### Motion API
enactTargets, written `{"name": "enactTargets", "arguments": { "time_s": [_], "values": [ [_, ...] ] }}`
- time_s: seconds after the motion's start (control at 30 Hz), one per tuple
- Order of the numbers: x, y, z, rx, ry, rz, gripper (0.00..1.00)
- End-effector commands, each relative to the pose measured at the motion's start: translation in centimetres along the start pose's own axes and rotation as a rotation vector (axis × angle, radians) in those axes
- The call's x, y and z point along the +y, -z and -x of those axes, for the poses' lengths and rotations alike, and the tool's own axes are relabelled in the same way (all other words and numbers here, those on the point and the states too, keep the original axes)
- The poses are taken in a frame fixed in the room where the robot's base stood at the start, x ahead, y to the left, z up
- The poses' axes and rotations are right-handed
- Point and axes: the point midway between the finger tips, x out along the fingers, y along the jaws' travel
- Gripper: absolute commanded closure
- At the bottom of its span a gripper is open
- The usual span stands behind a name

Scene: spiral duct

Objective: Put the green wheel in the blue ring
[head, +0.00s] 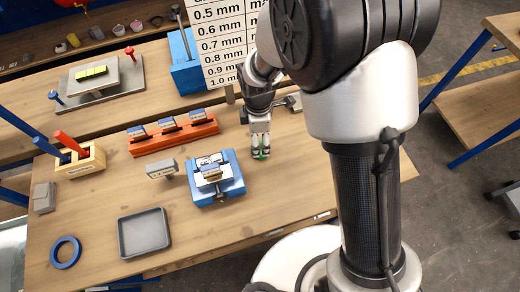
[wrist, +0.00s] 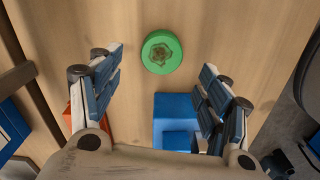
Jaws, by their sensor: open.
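The green wheel (wrist: 161,52) lies flat on the wooden table, with a dark rough patch in its middle. In the wrist view it sits in the gap between my fingertips, with clear space on both sides. In the head view the wheel (head: 261,155) is mostly hidden by my gripper (head: 260,148), which is open and points down over it. The fingers do not touch the wheel in the wrist view; their exact height above the table is hard to tell. The blue ring (head: 66,252) lies flat and empty at the table's front left corner.
A blue fixture (head: 229,187) stands left of my gripper and also shows in the wrist view (wrist: 174,105). An orange rack (head: 175,139), a grey block (head: 161,169), a grey tray (head: 144,233) and a wooden holder (head: 82,163) stand further left. The front right table is clear.

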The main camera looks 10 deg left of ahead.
Motion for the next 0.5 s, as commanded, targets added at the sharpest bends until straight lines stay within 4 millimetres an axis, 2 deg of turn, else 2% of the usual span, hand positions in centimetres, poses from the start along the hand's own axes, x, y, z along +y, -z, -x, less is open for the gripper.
{"name": "enactTargets", "arguments": {
  "time_s": [0.23,0.5],
  "values": [
    [-0.1,0.1,-1.5,0.0,0.002,0.0,0.29],
    [-0.2,0.2,-5.4,-0.001,0.002,-0.001,0.29]
  ]
}}
